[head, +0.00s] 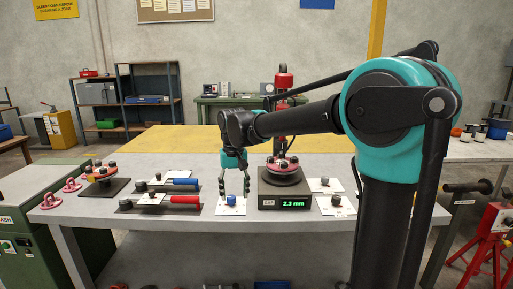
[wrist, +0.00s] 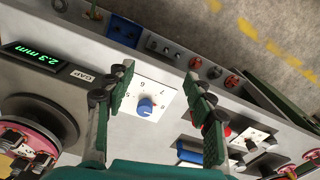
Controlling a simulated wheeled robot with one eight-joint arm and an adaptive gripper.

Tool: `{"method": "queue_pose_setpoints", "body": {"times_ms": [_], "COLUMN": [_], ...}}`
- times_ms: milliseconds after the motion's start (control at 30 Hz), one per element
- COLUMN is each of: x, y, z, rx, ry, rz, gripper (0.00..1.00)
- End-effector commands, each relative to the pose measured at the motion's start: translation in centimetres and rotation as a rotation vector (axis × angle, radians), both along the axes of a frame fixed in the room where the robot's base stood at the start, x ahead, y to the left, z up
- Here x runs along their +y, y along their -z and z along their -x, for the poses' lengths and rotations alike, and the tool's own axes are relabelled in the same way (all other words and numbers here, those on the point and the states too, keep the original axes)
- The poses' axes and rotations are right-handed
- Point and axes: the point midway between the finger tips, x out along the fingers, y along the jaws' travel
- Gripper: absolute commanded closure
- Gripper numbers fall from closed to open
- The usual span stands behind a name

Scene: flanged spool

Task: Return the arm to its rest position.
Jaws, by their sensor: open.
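My gripper (head: 234,190) hangs down from my arm over the white plate (head: 222,209) with a blue knob (head: 231,200). In the wrist view its two dark fingers (wrist: 158,76) are spread apart with nothing between them. The blue knob (wrist: 145,106) on its numbered dial plate (wrist: 165,96) shows past the fingers. The gripper looks close above the knob; I cannot tell whether it touches. My arm reaches out leftward from the teal joint at the right.
Right of the gripper stands a dark gauge box (head: 264,190) reading 2.3 mm, with a red flanged part (head: 283,161) on top. Plates with black knobs (head: 325,185) lie to its right. Blue-handled (head: 186,181) and red-handled (head: 185,199) tools lie left on the grey bench (head: 210,165).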

Motion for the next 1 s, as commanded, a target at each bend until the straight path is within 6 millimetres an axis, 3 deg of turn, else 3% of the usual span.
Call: {"method": "queue_pose_setpoints", "body": {"times_ms": [267,467,567,700,833,1000], "x": [-5.7,-11.8,-16.0,-21.7,-24.8,-26.4], "y": [2.9,6.4,9.1,13.5,16.6,18.4], "z": [1.0,3.3,5.6,10.4,14.3,16.8], "rx": [-0.049,-0.111,-0.16,-0.242,-0.301,-0.337], "ry": [0.042,0.088,0.123,0.176,0.211,0.228], "rz": [-0.024,-0.043,-0.051,-0.052,-0.043,-0.034], "gripper": [0.46,0.46,0.46,0.46,0.46,0.46]}}
